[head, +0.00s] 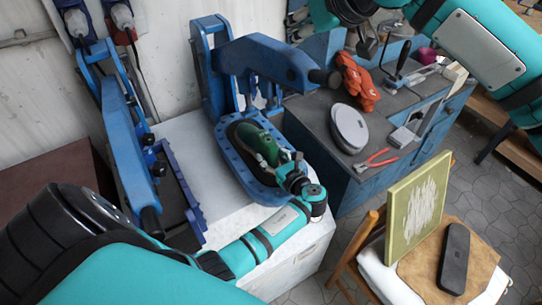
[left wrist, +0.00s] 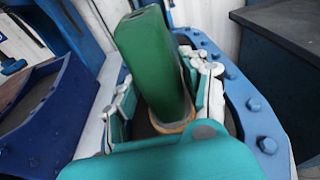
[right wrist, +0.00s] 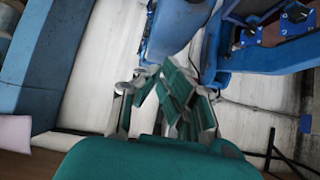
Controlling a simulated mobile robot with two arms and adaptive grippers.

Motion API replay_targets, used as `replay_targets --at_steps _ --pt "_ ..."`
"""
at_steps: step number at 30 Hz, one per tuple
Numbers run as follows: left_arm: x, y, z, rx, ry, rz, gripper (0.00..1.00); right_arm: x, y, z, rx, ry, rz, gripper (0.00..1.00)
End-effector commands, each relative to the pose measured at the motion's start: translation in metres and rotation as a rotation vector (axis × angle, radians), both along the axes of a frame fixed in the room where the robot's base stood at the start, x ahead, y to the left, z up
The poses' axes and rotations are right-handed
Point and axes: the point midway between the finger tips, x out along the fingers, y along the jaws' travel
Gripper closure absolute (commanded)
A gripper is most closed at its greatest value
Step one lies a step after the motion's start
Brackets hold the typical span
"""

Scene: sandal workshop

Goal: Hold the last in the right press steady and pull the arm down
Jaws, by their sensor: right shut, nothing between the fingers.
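The right press (head: 250,183) stands on a white block, with its blue press arm (head: 262,58) raised and ending in a dark handle (head: 325,78). A green last (head: 258,140) sits in the press's oval tray. My left gripper (head: 284,165) is at the near end of the last. In the left wrist view, its fingers lie on both sides of the green last (left wrist: 155,65) and appear closed on it.
A second blue press (head: 128,125) stands at the left. The blue bench (head: 350,195) at the right carries orange gloves (head: 357,82), a grey oval pad (head: 350,128) and red pliers (head: 376,160). A chair in front holds a green board (head: 417,207) and a dark sole (head: 455,258).

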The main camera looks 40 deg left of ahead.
Motion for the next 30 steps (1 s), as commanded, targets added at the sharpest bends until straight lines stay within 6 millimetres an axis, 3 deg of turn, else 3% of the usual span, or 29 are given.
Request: replay_targets --at_steps 6,30 --pt "0.0 0.0 0.0 0.0 0.0 0.0 0.8 0.0 0.0 0.0 0.0 0.0 0.0 1.0" --pt "0.0 0.0 0.0 0.0 0.001 0.001 0.8 -0.006 -0.013 -0.026 -0.001 0.0 0.0 1.0"
